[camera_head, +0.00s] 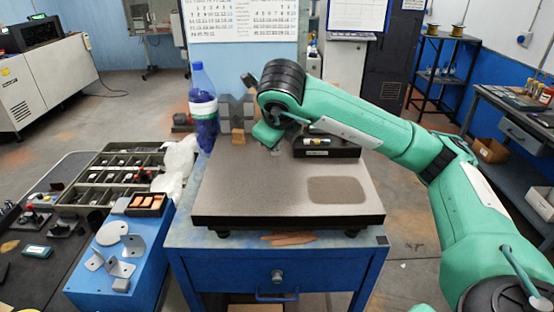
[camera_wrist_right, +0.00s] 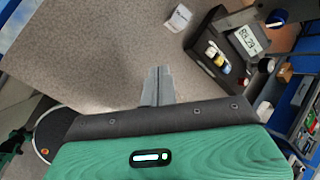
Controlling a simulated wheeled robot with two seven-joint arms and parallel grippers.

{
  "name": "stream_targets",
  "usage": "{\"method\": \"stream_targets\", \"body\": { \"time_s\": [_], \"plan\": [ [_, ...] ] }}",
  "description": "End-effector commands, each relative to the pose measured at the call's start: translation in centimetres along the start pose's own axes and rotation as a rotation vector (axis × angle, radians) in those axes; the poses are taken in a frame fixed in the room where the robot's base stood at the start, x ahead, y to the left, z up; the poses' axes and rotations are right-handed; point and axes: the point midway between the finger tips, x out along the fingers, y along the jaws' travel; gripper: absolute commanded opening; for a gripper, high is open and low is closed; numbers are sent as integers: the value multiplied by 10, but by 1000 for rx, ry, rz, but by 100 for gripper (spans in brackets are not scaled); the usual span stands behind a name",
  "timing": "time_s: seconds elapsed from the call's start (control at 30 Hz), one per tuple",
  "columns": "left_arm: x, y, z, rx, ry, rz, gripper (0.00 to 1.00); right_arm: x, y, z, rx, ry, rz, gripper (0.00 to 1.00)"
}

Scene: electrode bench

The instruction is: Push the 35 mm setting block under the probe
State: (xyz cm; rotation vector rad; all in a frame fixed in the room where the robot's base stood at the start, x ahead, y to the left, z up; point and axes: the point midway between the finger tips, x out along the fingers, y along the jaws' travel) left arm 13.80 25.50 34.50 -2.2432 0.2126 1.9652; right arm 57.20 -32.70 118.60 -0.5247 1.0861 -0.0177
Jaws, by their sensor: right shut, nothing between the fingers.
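My right gripper (camera_head: 275,151) reaches over the granite-like plate (camera_head: 255,190) from the right, fingers down near its back edge. In the right wrist view its fingers (camera_wrist_right: 158,85) are shut together with nothing between them. A small pale block (camera_wrist_right: 180,18) with dark marking stands on the plate, apart from the fingertips; the marking is too small to read. A tan block (camera_head: 239,137) shows left of the gripper in the head view. I cannot tell which is the 35 mm setting block. I cannot make out the probe; my arm may hide it. My left gripper is out of view.
A black tray (camera_head: 327,148) with a display and small cylinders stands right of the gripper; it also shows in the wrist view (camera_wrist_right: 208,72). A blue bottle (camera_head: 203,110) stands at the back left. The plate's front is clear around a darker patch (camera_head: 337,190).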

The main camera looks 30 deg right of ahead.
Motion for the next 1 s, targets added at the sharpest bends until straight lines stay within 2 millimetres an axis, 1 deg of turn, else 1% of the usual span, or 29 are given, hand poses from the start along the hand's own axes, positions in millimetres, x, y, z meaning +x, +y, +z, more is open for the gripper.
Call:
{"method": "stream_targets", "body": {
  "time_s": [0.03, 0.1, 0.3, 0.43, 0.57, 0.67, 0.77, 0.87, 1.0],
  "plan": [
    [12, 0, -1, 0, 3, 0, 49, 4, 5, -5, 87, -20, -15, 0],
    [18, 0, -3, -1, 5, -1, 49, 2, 8, -9, 225, -52, -34, 0],
    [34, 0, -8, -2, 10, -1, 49, -3, 14, -18, 584, -141, -62, 0],
    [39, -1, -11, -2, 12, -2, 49, -6, 16, -22, 737, -184, -63, 0],
    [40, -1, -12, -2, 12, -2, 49, -8, 16, -24, 810, -204, -62, 0],
    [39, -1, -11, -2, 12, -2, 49, -5, 15, -23, 826, -205, -62, 0],
    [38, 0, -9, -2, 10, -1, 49, 7, 13, -21, 826, -202, -63, 0],
    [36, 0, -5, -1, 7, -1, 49, 24, 10, -18, 825, -200, -64, 0],
    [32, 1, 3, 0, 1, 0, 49, 54, 5, -13, 825, -199, -64, 0]
  ]
}}
